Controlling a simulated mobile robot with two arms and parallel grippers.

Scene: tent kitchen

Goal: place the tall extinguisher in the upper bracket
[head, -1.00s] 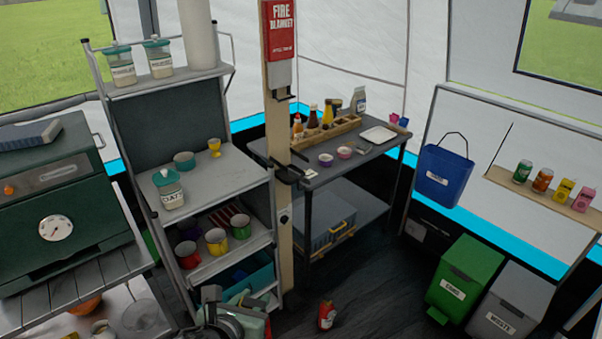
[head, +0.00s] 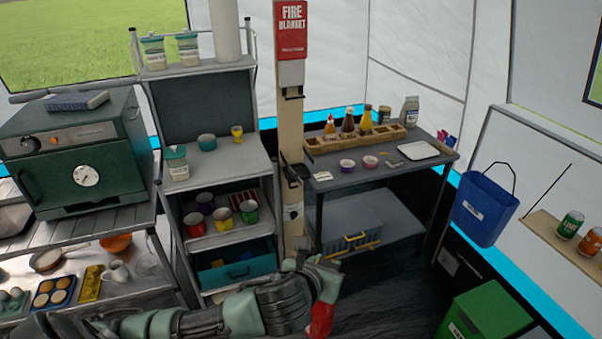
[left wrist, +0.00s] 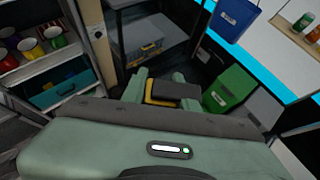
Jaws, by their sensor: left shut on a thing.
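My left gripper (head: 323,272) reaches in low from the left in the head view, in front of the wooden post (head: 290,135). It is shut on a red extinguisher (head: 320,320), whose body hangs below the fingers near the bottom edge. In the left wrist view the fingers (left wrist: 163,88) close around a dark top part (left wrist: 178,90); the red body is hidden there. The post carries an upper black bracket (head: 292,93) under the fire blanket box, and a lower black bracket (head: 298,172). Both look empty. My right gripper is out of view.
A red fire blanket box (head: 290,30) tops the post. A shelf rack (head: 222,165) with cups stands left of it. A table (head: 425,172) with bottles stands right. A green bin (head: 490,318) and a blue bucket (head: 484,208) are further right. Dark floor lies open between.

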